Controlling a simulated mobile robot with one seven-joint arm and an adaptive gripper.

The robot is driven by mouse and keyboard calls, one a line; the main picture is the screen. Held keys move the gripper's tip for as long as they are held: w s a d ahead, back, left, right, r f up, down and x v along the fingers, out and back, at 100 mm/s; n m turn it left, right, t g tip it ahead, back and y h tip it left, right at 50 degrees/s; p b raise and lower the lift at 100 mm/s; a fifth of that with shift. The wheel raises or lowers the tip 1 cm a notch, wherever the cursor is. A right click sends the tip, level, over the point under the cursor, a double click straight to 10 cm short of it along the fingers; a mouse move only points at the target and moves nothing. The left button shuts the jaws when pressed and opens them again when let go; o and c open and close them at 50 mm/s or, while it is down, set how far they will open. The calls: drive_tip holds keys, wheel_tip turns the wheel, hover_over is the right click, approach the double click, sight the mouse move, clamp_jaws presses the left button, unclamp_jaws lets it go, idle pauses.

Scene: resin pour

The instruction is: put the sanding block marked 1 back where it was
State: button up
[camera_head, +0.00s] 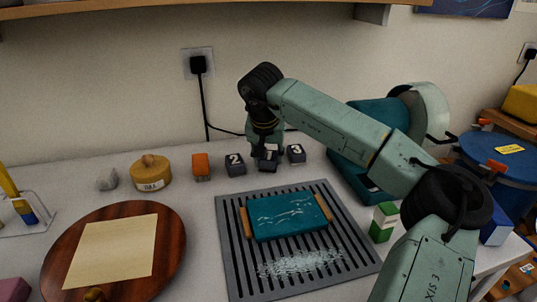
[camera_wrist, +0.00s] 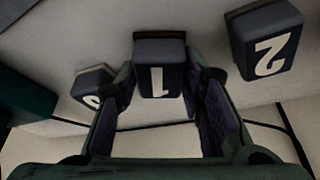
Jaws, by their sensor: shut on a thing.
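The sanding block marked 1 (camera_wrist: 159,80) is dark grey with a white numeral and sits between the two fingers of my gripper in the wrist view. In the head view my gripper (camera_head: 267,152) points down at the back of the table, shut on this block (camera_head: 269,163), which is partly hidden by the fingers. The block marked 2 (camera_head: 235,164) stands to its left and the block marked 3 (camera_head: 296,154) to its right. In the wrist view block 2 (camera_wrist: 266,41) is at upper right and block 3 (camera_wrist: 94,86) at left. I cannot tell whether block 1 touches the table.
An orange block (camera_head: 201,167) and a round wooden-topped tin (camera_head: 151,173) stand further left. A slotted grey mat (camera_head: 230,262) bearing a teal resin piece (camera_head: 287,216) lies in front. A cable runs along the wall behind.

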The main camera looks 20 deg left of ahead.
drive_tip(key=o, duration=1.1)
drive_tip(key=shift+f, duration=0.15)
drive_tip(key=shift+r, duration=0.3)
drive_tip(key=b+v, duration=0.1)
drive_tip(key=v, duration=1)
drive_tip(key=shift+s+d+r, duration=0.1)
drive_tip(key=shift+r, duration=0.3)
